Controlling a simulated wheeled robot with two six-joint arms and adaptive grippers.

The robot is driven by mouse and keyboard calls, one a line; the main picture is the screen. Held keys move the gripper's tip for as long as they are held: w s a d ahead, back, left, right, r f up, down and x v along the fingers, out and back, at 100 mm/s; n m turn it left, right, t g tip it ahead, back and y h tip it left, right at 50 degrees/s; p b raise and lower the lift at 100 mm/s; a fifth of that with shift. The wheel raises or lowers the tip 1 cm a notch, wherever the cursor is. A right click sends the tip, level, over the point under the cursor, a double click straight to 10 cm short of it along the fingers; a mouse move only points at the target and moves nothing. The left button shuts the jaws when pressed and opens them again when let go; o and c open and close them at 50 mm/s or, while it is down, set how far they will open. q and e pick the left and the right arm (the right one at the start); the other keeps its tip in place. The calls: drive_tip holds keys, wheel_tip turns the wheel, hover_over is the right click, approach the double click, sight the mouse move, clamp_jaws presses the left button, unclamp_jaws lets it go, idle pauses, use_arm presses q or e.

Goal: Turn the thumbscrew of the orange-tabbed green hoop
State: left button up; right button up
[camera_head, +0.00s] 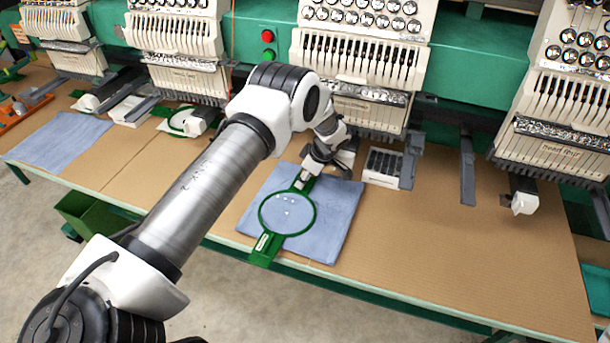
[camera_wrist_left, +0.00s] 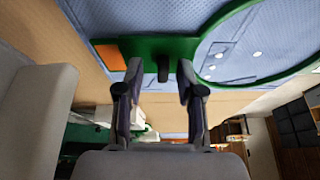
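The green hoop (camera_head: 262,222) lies on a blue folded cloth (camera_head: 340,215) at the table's front edge. A green bracket with a pale label (camera_head: 262,243) points toward the front. In the left wrist view the hoop's green bracket (camera_wrist_left: 182,47) carries an orange tab (camera_wrist_left: 110,57) and a dark thumbscrew (camera_wrist_left: 163,68). My left gripper (camera_head: 307,174) is at the far side of the hoop. In the wrist view its open fingers (camera_wrist_left: 158,78) stand on either side of the thumbscrew, with visible gaps. My right gripper is not in view.
Embroidery machine heads (camera_head: 360,60) overhang the back of the table. A white box with dark slots (camera_head: 382,168) stands right of the cloth. Another blue cloth (camera_head: 58,142) lies far left. The brown table (camera_head: 440,240) is clear at the right.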

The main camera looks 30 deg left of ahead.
use_arm(q)
drive_tip(key=shift+s+r, duration=0.15)
drive_tip(key=shift+s, duration=0.1)
clamp_jaws()
